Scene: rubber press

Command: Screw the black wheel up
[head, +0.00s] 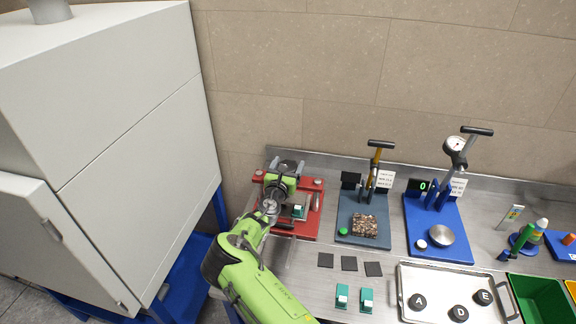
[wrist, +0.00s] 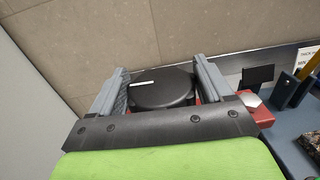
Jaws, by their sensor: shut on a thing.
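The black wheel (wrist: 162,92) is a round black disc with a short white mark on its top. It lies between the two grey fingers of my gripper (wrist: 158,70) in the wrist view. The fingers are shut on it from its left and right sides. In the head view my gripper (head: 286,170) is over the red press (head: 308,226) at the left end of the bench. My arm and gripper largely hide the wheel and the middle of the press there. A green and white block (head: 298,211) shows at the press's plate.
A grey-based press (head: 362,238) and a blue-based gauge press (head: 440,250) stand to the right. Dark square sheets (head: 349,264), teal blocks (head: 342,295) and a metal tray (head: 440,308) with black discs are in front. A large grey cabinet (head: 130,130) is close on the left.

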